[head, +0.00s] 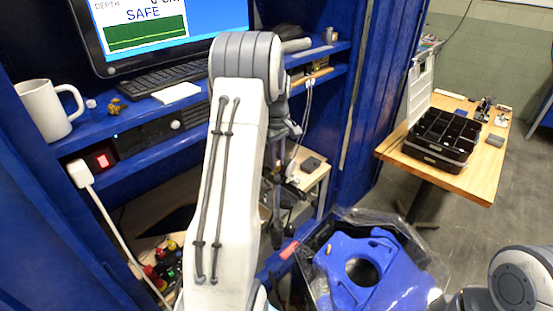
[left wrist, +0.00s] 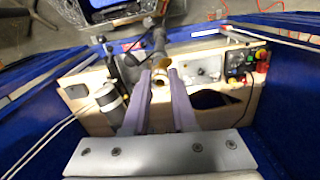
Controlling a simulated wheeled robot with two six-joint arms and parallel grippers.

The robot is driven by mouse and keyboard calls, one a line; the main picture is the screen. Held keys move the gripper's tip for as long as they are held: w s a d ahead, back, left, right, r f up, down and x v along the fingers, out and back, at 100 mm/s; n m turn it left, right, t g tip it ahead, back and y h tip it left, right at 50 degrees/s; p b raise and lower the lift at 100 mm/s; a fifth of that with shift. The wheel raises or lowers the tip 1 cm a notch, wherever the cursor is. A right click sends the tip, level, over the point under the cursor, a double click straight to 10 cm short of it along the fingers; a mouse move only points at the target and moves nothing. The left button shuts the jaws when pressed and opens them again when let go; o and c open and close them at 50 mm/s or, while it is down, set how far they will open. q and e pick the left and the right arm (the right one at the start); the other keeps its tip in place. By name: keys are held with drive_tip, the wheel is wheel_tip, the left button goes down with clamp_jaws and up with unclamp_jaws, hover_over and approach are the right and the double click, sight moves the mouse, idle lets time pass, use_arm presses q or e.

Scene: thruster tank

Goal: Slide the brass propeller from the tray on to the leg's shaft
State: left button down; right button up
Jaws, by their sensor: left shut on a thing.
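A grey, rod-like leg (left wrist: 159,48) reaches down to the fingertips from the far side. I cannot tell whether the brass piece is around its shaft or only beside it. In the head view my left arm hides most of this spot. The tray cannot be made out. My right gripper is out of view.
A workbench with a control box (left wrist: 240,66) and a grey cylinder (left wrist: 107,100) lies around the gripper, between blue walls. In the head view, a mug (head: 45,110) and keyboard (head: 150,85) sit on the shelf; a black case (head: 440,140) stands on a wooden table at right.

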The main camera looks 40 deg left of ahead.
use_arm(q)
drive_tip(key=shift+f, duration=0.45)
idle(0.3)
drive_tip(key=c, duration=0.6)
unclamp_jaws()
drive_tip(key=shift+c, duration=0.2)
wheel_tip(320, 180, up, 8)
drive_tip(key=p, duration=0.6)
idle(0.7)
